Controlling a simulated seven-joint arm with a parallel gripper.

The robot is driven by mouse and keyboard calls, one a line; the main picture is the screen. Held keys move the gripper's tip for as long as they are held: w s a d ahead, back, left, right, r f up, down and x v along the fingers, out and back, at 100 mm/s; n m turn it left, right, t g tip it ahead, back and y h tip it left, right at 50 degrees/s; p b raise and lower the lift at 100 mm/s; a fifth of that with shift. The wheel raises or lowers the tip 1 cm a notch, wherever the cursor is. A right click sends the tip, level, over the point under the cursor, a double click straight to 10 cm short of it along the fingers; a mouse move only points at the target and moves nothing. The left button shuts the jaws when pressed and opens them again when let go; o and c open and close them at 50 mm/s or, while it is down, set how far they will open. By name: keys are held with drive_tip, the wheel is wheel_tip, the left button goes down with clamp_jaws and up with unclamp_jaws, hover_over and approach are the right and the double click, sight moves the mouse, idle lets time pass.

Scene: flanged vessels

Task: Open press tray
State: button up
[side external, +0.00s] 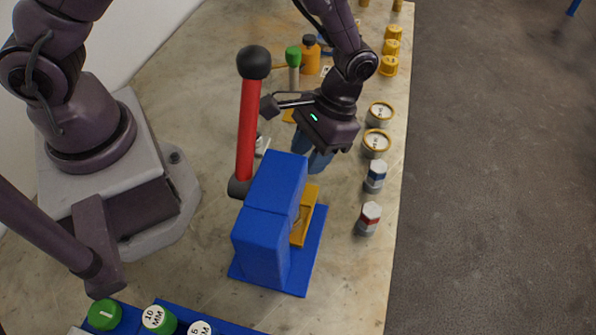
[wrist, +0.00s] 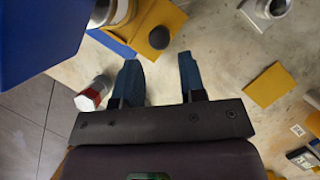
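The blue press (side external: 268,220) stands on a blue base, with a red lever (side external: 247,130) upright and topped by a black knob. Its yellow tray (side external: 304,222) sits low at the right side of the press. In the wrist view the tray (wrist: 172,14) is at the top centre, with a dark round knob (wrist: 158,37) on its near end. The press body (wrist: 35,30) fills the upper left corner there. My gripper (side external: 319,163) is beyond the tray, pointing down. In the wrist view my gripper (wrist: 160,65) is open and empty, its fingertips just short of the knob.
A red-and-white vessel (side external: 369,218), a blue-and-white vessel (side external: 375,177) and round yellow-rimmed vessels (side external: 376,142) line the table's right edge. A flat yellow piece (wrist: 268,85) lies right of my fingers. An orange bottle (side external: 311,56) and green-capped item (side external: 293,58) stand farther back.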

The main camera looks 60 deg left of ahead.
drive_tip(key=shift+x, duration=2.55)
drive_tip(key=shift+s, duration=0.2)
